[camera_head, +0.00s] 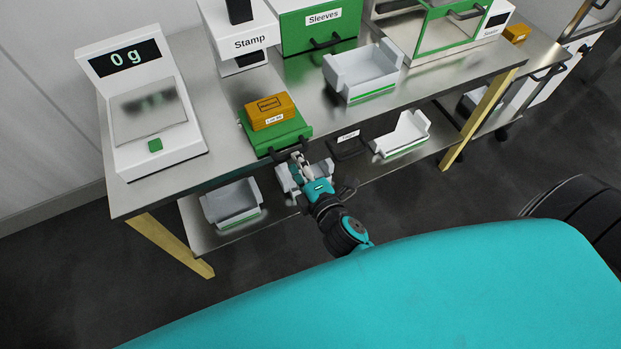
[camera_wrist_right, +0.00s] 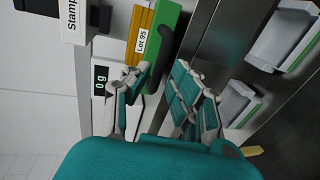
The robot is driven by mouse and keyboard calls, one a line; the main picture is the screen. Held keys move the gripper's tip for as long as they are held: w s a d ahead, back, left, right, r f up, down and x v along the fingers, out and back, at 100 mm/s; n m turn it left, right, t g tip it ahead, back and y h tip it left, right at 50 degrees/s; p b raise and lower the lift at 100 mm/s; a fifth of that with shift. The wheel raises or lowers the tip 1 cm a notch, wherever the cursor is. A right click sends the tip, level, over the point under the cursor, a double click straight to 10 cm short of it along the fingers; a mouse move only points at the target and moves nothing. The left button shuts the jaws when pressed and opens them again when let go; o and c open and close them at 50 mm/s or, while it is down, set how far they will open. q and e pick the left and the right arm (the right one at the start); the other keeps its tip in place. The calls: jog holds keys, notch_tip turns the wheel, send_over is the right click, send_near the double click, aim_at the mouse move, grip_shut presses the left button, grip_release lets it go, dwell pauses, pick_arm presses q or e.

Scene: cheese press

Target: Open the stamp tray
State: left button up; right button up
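The stamp tray is a green tray (camera_head: 285,138) in front of the white stamp machine (camera_head: 245,60), with a dark handle (camera_head: 288,153) at its front. It carries an orange block (camera_head: 270,112) labelled Lot 95. The wrist view shows the tray (camera_wrist_right: 172,60), the block (camera_wrist_right: 143,35) and the dark handle (camera_wrist_right: 186,38) side on. My right gripper (camera_head: 297,158) is at the handle, at the table's front edge. In the wrist view the right gripper (camera_wrist_right: 163,70) has its fingers apart, with the handle between or just beyond them; contact is unclear. My left gripper is not in view.
A scale (camera_head: 148,105) reading 0 g stands left of the tray. A grey bin (camera_head: 362,72) stands to the right, and a green Sleeves box (camera_head: 308,27) behind. The lower shelf holds bins (camera_head: 232,203). Bare table lies between the tray and the grey bin.

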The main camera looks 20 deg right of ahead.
jog(key=v, duration=0.8)
jog(key=shift+w, duration=0.1)
jog(key=s+a+f+m+g, duration=0.1)
jog(key=s+f+m+g, duration=0.25)
jog(key=f, duration=1.05)
jog(key=s+f+m+g, duration=0.3)
jog(key=s+f, duration=0.2)
jog(key=f, duration=0.8)
jog(key=s+d+f+m+g, duration=0.4)
jog(key=s+f, duration=0.5)
jog(key=s, duration=0.1)
jog(key=s+d+f+m+g, duration=0.4)
jog(key=s+d+f+m, duration=0.1)
jog(key=s+f, duration=0.4)
jog(key=shift+s+h, duration=0.3)
jog(key=shift+s, duration=0.85)
